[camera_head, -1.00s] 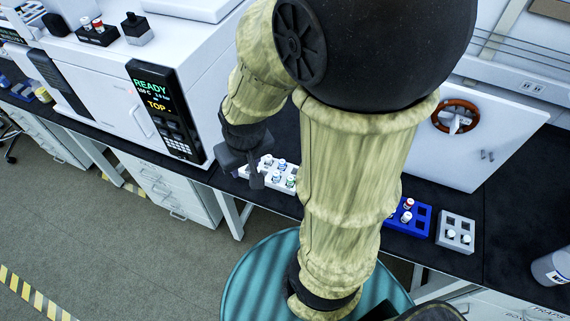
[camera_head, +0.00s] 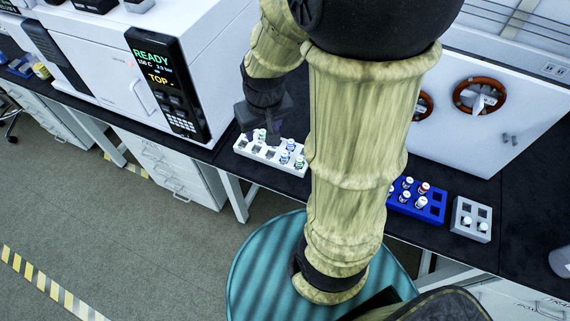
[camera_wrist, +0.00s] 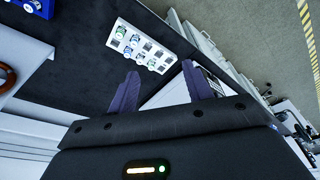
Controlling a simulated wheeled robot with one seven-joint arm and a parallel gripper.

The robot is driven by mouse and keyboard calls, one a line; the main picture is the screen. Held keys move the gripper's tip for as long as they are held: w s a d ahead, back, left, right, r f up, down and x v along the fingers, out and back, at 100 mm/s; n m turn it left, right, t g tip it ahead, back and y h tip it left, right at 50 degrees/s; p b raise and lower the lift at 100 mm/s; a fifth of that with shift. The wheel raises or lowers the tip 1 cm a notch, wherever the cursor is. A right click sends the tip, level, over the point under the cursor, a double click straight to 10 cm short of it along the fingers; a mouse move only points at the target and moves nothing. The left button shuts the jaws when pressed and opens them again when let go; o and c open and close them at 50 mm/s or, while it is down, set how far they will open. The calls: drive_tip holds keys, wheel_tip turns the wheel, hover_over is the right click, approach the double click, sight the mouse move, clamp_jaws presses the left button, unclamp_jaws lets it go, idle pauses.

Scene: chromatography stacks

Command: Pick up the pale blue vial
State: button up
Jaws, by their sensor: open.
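A white rack (camera_head: 262,153) on the dark bench holds several small white-capped vials with blue or green labels. I cannot tell for sure which is the pale blue one. My gripper (camera_head: 262,133) is above the rack's back left part, fingers apart and empty. In the wrist view my gripper (camera_wrist: 162,84) shows two open purple-grey fingers, and the white rack (camera_wrist: 113,42) lies beyond the fingertips. My arm may hide the rack's right end.
A blue rack (camera_head: 432,212) with several vials and a grey rack (camera_head: 459,226) with white-capped vials stand to the right. A white instrument with a READY display (camera_head: 163,85) stands left of the white rack. A white cabinet with brown rings (camera_head: 479,95) is behind.

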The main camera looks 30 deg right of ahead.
drive_tip(key=w+d+f+b, duration=0.3)
drive_tip(key=d+f+b, duration=0.2)
drive_tip(key=f+b, duration=0.1)
drive_tip(key=w+d+f+m+g+b, duration=0.1)
drive_tip(key=w+d+f+b, duration=0.3)
drive_tip(key=f+b, duration=0.3)
drive_tip(key=shift+d+f, duration=0.6)
drive_tip(key=shift+d, duration=0.15)
drive_tip(key=shift+w, duration=0.1)
hover_over(285, 153)
drive_tip(key=s, duration=0.1)
drive_tip(key=f, duration=1.1)
drive_tip(key=shift+s+a+f+b, duration=0.1)
drive_tip(key=shift+a+f+b, duration=0.1)
drive_tip(key=shift+f+b, duration=0.2)
drive_tip(key=shift+f, duration=0.15)
drive_tip(key=shift+f, duration=0.1)
drive_tip(key=f, duration=0.2)
drive_tip(key=w+f, duration=0.1)
drive_tip(key=f, duration=0.2)
drive_tip(key=shift+d, duration=0.15)
